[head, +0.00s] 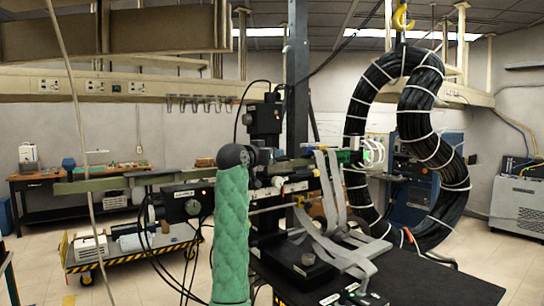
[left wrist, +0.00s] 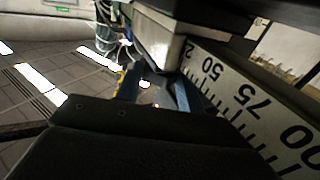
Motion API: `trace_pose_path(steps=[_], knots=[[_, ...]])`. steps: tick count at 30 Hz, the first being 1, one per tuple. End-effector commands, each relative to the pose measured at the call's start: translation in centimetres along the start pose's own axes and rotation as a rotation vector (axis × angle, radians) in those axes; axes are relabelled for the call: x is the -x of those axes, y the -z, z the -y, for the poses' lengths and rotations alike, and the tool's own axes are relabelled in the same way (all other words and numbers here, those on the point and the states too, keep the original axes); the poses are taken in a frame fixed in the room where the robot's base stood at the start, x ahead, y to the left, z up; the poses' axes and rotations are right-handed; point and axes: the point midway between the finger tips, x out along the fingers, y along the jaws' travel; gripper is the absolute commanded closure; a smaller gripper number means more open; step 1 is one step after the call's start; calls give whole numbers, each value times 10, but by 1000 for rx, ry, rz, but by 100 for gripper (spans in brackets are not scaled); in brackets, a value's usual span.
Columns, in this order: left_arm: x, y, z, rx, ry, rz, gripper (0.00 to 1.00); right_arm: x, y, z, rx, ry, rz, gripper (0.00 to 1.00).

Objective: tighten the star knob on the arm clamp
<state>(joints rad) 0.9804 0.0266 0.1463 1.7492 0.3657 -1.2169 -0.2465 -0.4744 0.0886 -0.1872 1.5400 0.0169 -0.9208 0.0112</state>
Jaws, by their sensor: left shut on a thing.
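In the left wrist view, the two blue fingers of my left gripper (left wrist: 155,92) are closed on the star knob under a pale grey clamp block (left wrist: 158,40). The knob is mostly hidden between the fingers and behind the black gripper body. A beam with a printed scale (left wrist: 243,92) runs past on the right. In the head view, a green quilted sleeve and dark joint of my arm stand in front of the arm clamp (head: 264,181), so the fingers and knob cannot be made out there. My right gripper is not in view.
A large bundled black coil (head: 354,190) hangs from a yellow hook (head: 402,18) on the right. Grey straps (head: 335,200) lie over the black table (head: 420,284). A yellow-edged cart (head: 130,262) stands low left.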

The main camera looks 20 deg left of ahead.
Motion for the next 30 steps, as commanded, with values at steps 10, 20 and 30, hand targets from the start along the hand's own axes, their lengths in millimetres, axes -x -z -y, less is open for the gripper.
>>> trace_pose_path(steps=[10,20,30], knots=[[0,0,2,0,-60,1,85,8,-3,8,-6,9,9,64],[0,0,2,1,-61,1,85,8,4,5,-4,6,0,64],[0,0,2,1,-61,1,40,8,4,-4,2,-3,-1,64]])
